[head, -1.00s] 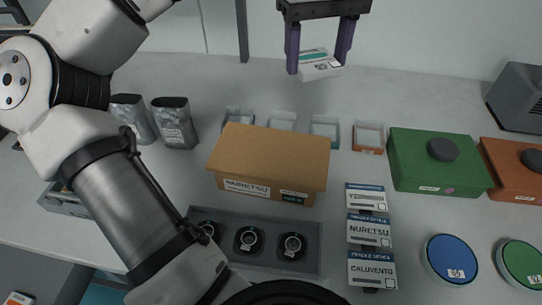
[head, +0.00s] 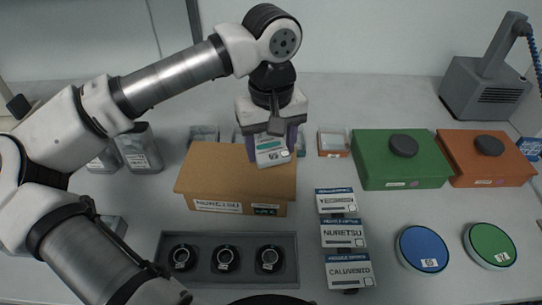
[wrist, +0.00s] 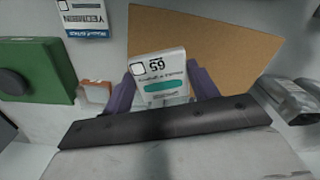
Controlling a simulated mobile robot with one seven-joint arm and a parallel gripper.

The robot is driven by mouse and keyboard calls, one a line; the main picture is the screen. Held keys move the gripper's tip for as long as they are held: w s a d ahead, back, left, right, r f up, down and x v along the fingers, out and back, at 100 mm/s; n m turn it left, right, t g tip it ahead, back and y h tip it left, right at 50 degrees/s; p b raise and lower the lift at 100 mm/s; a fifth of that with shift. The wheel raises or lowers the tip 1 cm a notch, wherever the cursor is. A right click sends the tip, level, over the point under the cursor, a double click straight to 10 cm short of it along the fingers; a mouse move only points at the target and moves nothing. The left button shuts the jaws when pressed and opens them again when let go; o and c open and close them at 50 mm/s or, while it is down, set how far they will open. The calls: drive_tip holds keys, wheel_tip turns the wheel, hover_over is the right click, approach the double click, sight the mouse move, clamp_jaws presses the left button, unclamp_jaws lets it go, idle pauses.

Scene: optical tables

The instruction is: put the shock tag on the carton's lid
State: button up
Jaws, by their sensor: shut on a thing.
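The shock tag (head: 271,151) is a small white box with a teal stripe. My gripper (head: 273,143) is shut on it, with a purple finger on each side. In the wrist view the tag (wrist: 159,78) sits between the purple fingers (wrist: 163,92) and shows the number 65. The brown cardboard carton (head: 215,173) stands on the table with a NURETSU label on its front. The tag overlaps the right part of its lid in the head view. The lid also shows beyond the tag in the wrist view (wrist: 225,45). I cannot tell whether tag and lid touch.
A green box (head: 375,172) and an orange box (head: 470,170) stand to the right. Small open bins are partly hidden behind the carton. A grey tray (head: 225,280) with round parts and upright name cards (head: 343,234) are in front. Silvery pouches (head: 138,150) stand left.

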sight(271, 151)
drive_tip(key=shift+f, duration=2.1)
drive_tip(key=shift+f, duration=0.15)
drive_tip(key=o, duration=1.1)
drive_tip(key=shift+c, duration=0.2)
wheel_tip(271, 151, up, 12)
drive_tip(key=shift+r+b, duration=0.2)
drive_tip(key=shift+b, duration=0.5)
